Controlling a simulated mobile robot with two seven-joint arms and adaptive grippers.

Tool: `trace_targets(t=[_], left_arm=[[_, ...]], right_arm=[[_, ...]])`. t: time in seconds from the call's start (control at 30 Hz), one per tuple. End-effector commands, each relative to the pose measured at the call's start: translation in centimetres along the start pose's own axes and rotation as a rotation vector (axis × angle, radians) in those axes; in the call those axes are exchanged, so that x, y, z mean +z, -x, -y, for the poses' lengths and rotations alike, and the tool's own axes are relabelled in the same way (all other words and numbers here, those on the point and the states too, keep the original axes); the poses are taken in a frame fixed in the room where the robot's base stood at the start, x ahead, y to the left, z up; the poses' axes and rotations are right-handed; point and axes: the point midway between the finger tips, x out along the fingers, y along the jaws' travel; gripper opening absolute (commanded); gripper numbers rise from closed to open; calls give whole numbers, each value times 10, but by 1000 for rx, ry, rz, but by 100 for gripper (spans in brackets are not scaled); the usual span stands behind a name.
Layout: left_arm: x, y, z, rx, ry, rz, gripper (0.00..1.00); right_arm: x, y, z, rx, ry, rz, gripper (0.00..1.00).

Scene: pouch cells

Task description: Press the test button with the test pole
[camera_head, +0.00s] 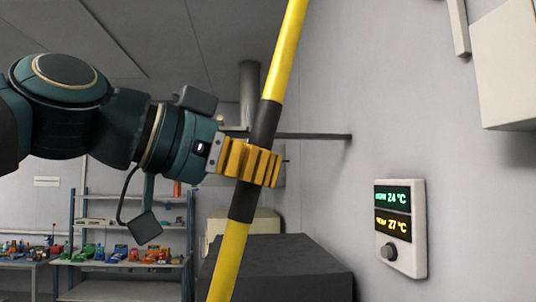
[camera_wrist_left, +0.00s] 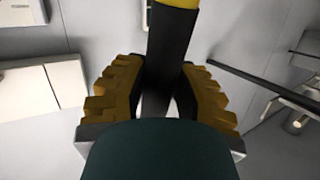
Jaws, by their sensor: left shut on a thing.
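The test pole (camera_head: 267,122) is a long rod with yellow lengths and black bands. It stands slightly tilted across the head view, its top leaning right, and both ends run out of the picture. My left gripper (camera_head: 250,163) is shut on its black section, with ribbed yellow fingers around it. In the left wrist view, the pole (camera_wrist_left: 172,40) runs up between the two fingers, with a yellow part at the top edge. I cannot make out a test button for certain in either view. My right gripper is not in view.
A wall thermostat (camera_head: 401,228) with two lit readouts and a round knob is at the right. A pale box (camera_head: 507,65) juts from the wall at upper right. A dark block (camera_head: 280,272) stands below the gripper. Shelves (camera_head: 125,262) with colourful items stand at lower left.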

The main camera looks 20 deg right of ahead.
Motion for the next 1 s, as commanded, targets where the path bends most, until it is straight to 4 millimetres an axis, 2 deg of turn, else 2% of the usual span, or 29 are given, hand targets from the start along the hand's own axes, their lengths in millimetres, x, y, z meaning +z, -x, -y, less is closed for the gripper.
trace_targets(t=[0.13,0.27,1.0], left_arm=[[-8,5,-10,29,-8,0,0],[-10,2,-14,34,-9,1,0],[-30,-66,-48,33,-9,1,0]], right_arm=[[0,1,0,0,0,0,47],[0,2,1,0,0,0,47],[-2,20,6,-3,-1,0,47]])
